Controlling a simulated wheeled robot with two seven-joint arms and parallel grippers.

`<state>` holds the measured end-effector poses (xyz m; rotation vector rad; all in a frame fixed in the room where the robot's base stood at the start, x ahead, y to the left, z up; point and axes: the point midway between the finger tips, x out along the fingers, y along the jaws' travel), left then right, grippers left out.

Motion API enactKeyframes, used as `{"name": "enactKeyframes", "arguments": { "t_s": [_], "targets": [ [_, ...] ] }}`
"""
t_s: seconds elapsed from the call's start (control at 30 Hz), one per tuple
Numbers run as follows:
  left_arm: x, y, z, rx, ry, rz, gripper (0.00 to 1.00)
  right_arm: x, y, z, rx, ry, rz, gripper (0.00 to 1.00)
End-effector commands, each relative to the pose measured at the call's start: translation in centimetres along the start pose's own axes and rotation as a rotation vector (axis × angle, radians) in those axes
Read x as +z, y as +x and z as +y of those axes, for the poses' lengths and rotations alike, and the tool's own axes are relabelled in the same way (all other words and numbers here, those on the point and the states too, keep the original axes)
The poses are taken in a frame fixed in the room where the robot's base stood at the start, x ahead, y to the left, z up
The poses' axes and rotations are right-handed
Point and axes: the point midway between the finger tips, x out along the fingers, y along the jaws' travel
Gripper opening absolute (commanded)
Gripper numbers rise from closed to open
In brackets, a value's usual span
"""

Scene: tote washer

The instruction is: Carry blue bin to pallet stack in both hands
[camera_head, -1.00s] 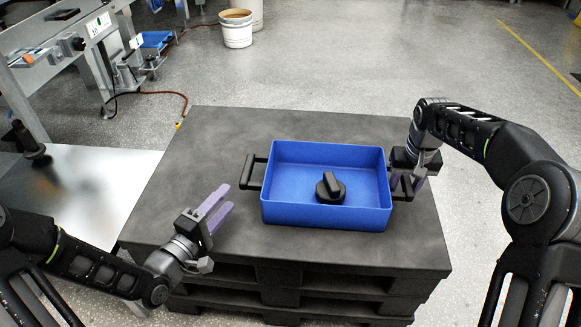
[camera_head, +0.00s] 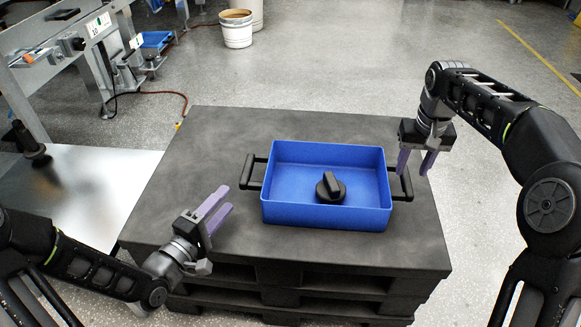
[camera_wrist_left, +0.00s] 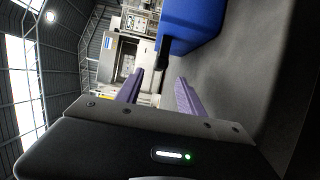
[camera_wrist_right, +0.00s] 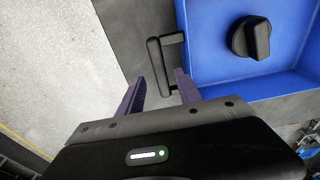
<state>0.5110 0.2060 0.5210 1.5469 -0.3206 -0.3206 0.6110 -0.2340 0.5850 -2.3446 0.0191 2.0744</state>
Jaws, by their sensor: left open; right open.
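The blue bin (camera_head: 327,212) sits upright on the dark pallet stack (camera_head: 215,135), with a black knob-like part (camera_head: 330,188) inside it. Its left black handle (camera_head: 249,172) and right black handle (camera_head: 404,184) stick out at the sides. My left gripper (camera_head: 222,204) is open and empty, in front of and below the left handle, apart from it. My right gripper (camera_head: 415,163) is open and empty, raised above the right handle. The right wrist view shows the handle (camera_wrist_right: 157,66) beyond the open fingers. The left wrist view shows the bin (camera_wrist_left: 190,22) ahead of the fingers.
A metal table (camera_head: 80,185) adjoins the pallet stack at the left, with a workbench frame behind it. A white bucket (camera_head: 236,30) stands on the floor at the back. The floor right of the stack is clear.

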Motion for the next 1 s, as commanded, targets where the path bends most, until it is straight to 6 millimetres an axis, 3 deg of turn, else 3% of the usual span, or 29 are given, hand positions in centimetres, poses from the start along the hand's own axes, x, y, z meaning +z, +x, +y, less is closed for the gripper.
{"name": "enactKeyframes", "arguments": {
  "t_s": [0.2, 0.57, 1.0],
  "targets": [
    [0.0, 0.0, 0.0, 0.000, 0.000, 0.000, 0.45, 0.0, -3.1, -0.1, 0.000, 0.000, 0.002, 0.42],
    [0.0, 0.0, 0.0, 0.000, 0.000, 0.000, 0.46, 0.0, -3.6, 0.0, 0.000, 0.000, -0.001, 0.42],
    [0.0, 0.0, 0.0, 0.000, 0.000, 0.000, 0.82, 0.0, -3.5, 0.0, 0.000, 0.000, -0.001, 0.42]
  ]
}}
